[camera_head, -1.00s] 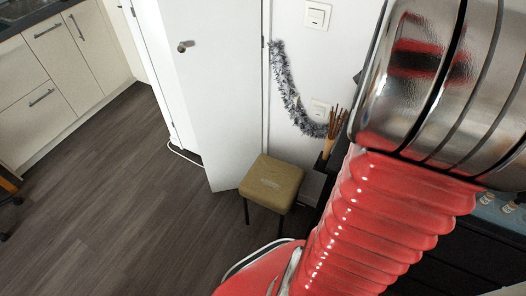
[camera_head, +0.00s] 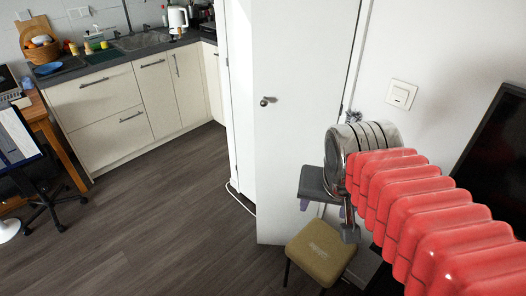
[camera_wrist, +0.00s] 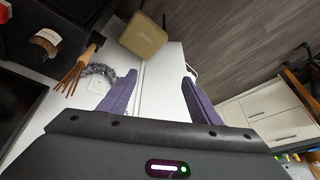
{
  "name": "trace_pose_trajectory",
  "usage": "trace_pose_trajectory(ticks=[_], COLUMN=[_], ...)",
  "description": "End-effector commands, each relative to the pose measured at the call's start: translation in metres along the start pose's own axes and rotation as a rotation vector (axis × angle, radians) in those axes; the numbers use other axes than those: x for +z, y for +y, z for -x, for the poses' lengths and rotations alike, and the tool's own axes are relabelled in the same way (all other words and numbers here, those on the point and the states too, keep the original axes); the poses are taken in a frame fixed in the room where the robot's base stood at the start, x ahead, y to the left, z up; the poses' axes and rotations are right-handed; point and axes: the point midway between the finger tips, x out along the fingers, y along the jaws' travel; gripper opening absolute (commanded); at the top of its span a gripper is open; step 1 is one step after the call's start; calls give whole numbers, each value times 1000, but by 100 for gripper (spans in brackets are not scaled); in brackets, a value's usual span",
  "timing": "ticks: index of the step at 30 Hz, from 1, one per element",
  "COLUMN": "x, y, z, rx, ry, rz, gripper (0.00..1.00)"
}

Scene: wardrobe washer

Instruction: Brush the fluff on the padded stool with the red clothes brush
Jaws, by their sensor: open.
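The padded stool (camera_head: 320,252) has an olive-tan cushion and dark legs. It stands on the floor in front of the white door, and its cushion also shows at the top of the wrist view (camera_wrist: 144,36). A faint pale patch (camera_head: 318,250) on the cushion could be fluff or a marking; I cannot tell. My gripper (camera_head: 326,207) is above and behind the stool in the head view. In the wrist view its two purple fingers (camera_wrist: 158,88) are wide apart with nothing between them. I cannot make out a red clothes brush in either view.
A white door (camera_head: 300,110) stands behind the stool. A black screen-like panel (camera_head: 500,160) is at the right. The wrist view shows a bundle of brown sticks (camera_wrist: 75,77) and a grey tinsel garland (camera_wrist: 104,71). Kitchen cabinets (camera_head: 120,105) line the back left.

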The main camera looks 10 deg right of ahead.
Motion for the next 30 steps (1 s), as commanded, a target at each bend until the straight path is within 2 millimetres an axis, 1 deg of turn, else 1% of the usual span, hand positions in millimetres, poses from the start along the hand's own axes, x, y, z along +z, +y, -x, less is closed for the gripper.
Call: trace_pose_trajectory(ticks=[1,3,6,9,13,30], x=[10,22,36,43,46,46], y=[-14,-30,-47,-54,-57,-56], z=[4,9,13,16,16,16], rx=[-35,-78,-124,-149,-156,-154], ry=[15,33,57,71,75,74], rz=[88,204,333,405,429,424], gripper=[57,57,57,57,57,57])
